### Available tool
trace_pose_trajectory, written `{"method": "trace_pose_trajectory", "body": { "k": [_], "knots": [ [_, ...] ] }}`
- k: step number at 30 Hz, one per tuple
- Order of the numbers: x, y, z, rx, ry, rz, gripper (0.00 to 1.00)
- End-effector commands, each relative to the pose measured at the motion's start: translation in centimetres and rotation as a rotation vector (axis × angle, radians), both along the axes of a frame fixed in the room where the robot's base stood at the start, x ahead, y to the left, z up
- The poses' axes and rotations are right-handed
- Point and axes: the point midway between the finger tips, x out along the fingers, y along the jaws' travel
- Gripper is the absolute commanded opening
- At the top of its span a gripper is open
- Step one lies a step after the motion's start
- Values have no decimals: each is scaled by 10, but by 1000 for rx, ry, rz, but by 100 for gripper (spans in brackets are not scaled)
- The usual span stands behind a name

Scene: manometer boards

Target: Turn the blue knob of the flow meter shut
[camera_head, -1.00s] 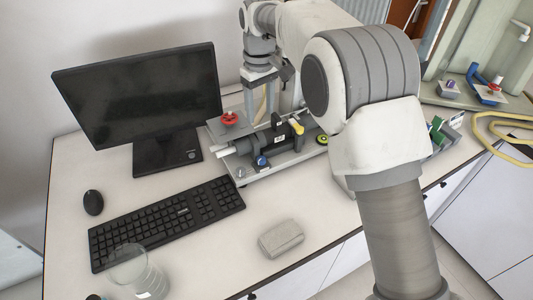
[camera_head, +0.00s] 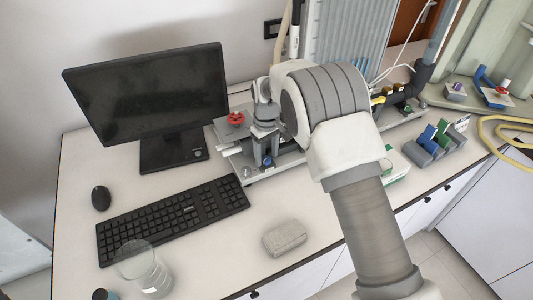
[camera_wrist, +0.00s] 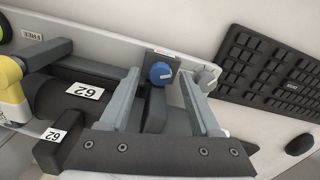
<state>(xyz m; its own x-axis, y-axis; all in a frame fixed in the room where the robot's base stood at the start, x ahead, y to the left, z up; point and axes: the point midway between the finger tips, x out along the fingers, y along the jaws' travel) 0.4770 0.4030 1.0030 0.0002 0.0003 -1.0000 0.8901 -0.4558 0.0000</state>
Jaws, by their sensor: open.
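The blue knob (camera_wrist: 161,73) shows in the wrist view, between the tips of the two grey fingers of my gripper (camera_wrist: 159,82). It is on a plate at the edge of the manometer board, and I cannot tell whether the fingers touch it. In the head view the blue knob (camera_head: 267,162) is low at the board's front left, right under my gripper (camera_head: 263,152), which points down there. My gripper is open. The board (camera_head: 250,179) is partly hidden behind my arm. A dark tube with "62" labels (camera_wrist: 85,91) runs beside the knob.
A red knob (camera_head: 236,118) sits on the board's back left. A monitor (camera_head: 150,95) and keyboard (camera_head: 175,218) are to the left, with a mouse (camera_head: 101,198). A glass beaker (camera_head: 146,268) and grey block (camera_head: 285,238) are in front. A coloured rack (camera_head: 436,142) stands right.

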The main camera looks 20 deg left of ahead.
Motion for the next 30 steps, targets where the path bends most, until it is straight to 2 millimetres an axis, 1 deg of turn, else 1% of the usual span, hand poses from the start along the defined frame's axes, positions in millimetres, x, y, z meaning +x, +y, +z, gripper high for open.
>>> {"method": "trace_pose_trajectory", "body": {
  "k": [3,9,14,18,20,26,30],
  "knots": [
    [0,0,-3,-1,0,0,64],
    [0,0,-3,0,0,0,64],
    [0,0,-3,0,0,0,35],
    [0,0,-3,0,0,0,10],
    [0,0,-3,0,0,0,0],
    [0,0,-3,0,0,-4,0],
    [0,0,-4,1,0,-62,0]
  ]
}}
